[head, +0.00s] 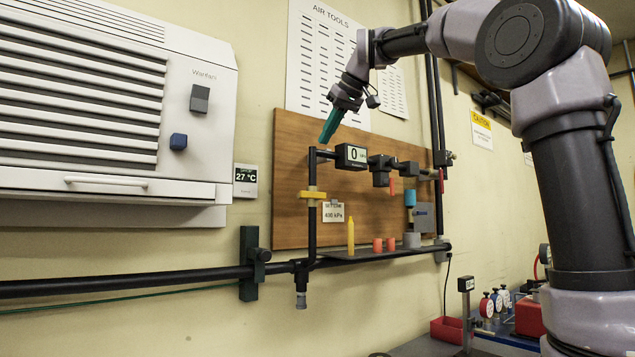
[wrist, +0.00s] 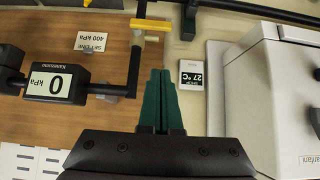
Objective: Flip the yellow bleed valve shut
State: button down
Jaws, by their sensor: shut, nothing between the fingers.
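The yellow bleed valve handle (head: 313,195) sits on a black vertical pipe, left of the wooden board's middle, and lies crosswise to the pipe. It also shows at the top of the wrist view (wrist: 151,24). My gripper (head: 323,142) has teal fingers and points down, just above the top of that pipe. In the wrist view its fingers (wrist: 159,72) are together with nothing between them. The fingertips are apart from the yellow handle, which is lower on the wall.
A gauge (head: 351,156) reading 0 kPa stands close right of my fingers. A red handle (head: 391,187) hangs on the black line. A white wall unit (head: 110,100) is left.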

dwell(0.3)
send_over(311, 195)
jog(key=s, duration=0.2)
notch_tip(311, 195, down, 7)
jog(key=shift+w+a+f, duration=0.1)
jog(key=shift+f, duration=0.95)
jog(key=shift+w+a+f, duration=0.1)
jog(key=shift+f, duration=0.9)
